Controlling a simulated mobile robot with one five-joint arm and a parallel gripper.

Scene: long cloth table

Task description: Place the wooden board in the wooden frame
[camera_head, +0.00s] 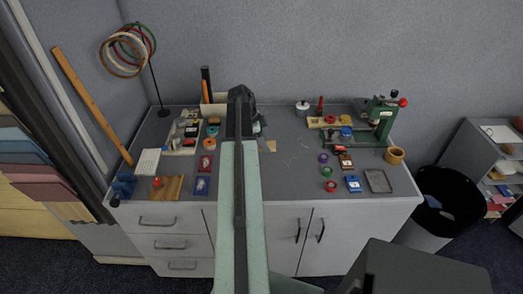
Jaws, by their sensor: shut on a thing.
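My arm reaches up the middle of the view over the table. My gripper (262,132) is mostly hidden behind the arm. A small flat tan piece, which looks like the wooden board (271,146), shows just right of the arm at the jaws. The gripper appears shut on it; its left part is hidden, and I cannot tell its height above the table. A flat rectangle with a thin brown rim and grey inside, which looks like the wooden frame (367,182), lies at the table's front right, apart from the gripper.
The grey tabletop (295,160) is clear between the arm and the coloured items. A blue stamp-like block (353,184) lies left of the frame. A wooden cup (395,156) and a green press (382,118) stand behind it. A brown board with a red knob (168,188) lies front left.

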